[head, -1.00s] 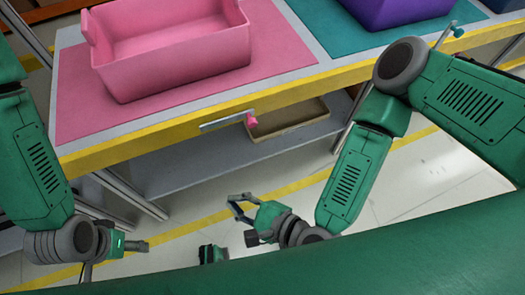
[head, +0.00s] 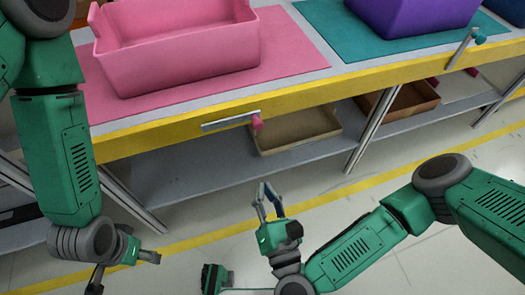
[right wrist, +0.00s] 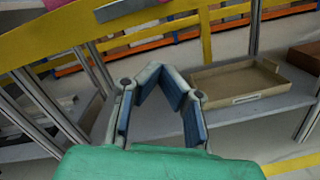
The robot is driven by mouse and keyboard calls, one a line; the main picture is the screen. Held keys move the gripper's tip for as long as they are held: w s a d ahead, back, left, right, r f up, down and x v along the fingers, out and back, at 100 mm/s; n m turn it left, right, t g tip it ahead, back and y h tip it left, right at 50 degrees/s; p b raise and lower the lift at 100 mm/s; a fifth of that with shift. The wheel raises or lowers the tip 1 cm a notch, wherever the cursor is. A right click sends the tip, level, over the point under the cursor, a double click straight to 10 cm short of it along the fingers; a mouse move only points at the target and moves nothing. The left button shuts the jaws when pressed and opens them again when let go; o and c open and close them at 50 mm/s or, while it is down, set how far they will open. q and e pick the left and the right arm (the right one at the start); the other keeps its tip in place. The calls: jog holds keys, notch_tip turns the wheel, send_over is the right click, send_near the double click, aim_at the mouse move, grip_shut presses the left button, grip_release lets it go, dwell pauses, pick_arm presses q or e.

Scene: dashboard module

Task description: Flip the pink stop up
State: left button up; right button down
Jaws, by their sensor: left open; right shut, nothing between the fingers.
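The pink stop is a flat metal bar (head: 230,121) with a pink knob (head: 257,123) at its right end. It lies nearly level along the yellow front edge of the table in the head view. My right gripper (head: 266,188) is below and in front of the knob, apart from it, with its fingers shut, empty and pointing toward the table. In the right wrist view its fingers (right wrist: 160,72) meet below the metal bar (right wrist: 132,9) at the top edge; I cannot make out the knob there. My left gripper (head: 122,270) is open and empty, low at the left, away from the stop.
A pink bin (head: 180,58) stands on a pink mat (head: 285,50) above the stop. A lower shelf (head: 190,185) holds a tan tray (head: 300,132). Another stop with a teal knob (head: 480,39) points up at the right. Open floor lies before the table.

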jog(key=w+r, duration=0.1)
jog(key=w, duration=0.2)
jog(key=w+a+r+b, duration=0.1)
jog(key=w, duration=0.3)
jog(key=w+r+b, duration=0.1)
jog(key=w, duration=0.2)
jog(key=shift+w+a+r, duration=0.2)
jog(key=shift+a+r, duration=0.15)
jog(key=shift+a, duration=0.05)
jog(key=shift+a+r, duration=0.1)
jog(key=shift+r, duration=0.25)
jog(key=shift+w, duration=0.15)
